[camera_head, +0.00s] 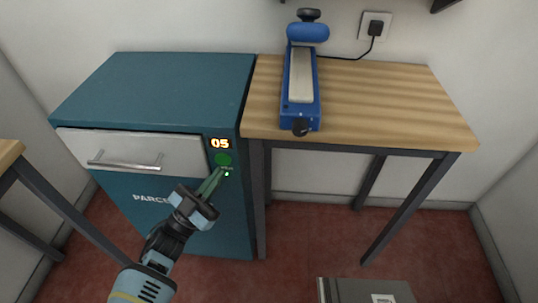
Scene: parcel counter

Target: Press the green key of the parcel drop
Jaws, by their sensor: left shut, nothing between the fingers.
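The parcel drop (160,80) is a teal cabinet with a white drawer front and a handle. Its round green key (224,159) is on the front at the right, under a lit display (220,143) reading 05. A small green light (227,174) glows below the key. My left gripper (218,172) is shut and empty, its fingertips just below the key in the picture. I cannot tell whether the tips touch the front panel. My right gripper is not in view.
A wooden table (400,110) stands right of the cabinet, bearing a blue device (301,75) whose cord runs to a wall socket (375,24). A grey box (365,290) is at the bottom. Another table edge (10,153) shows at left.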

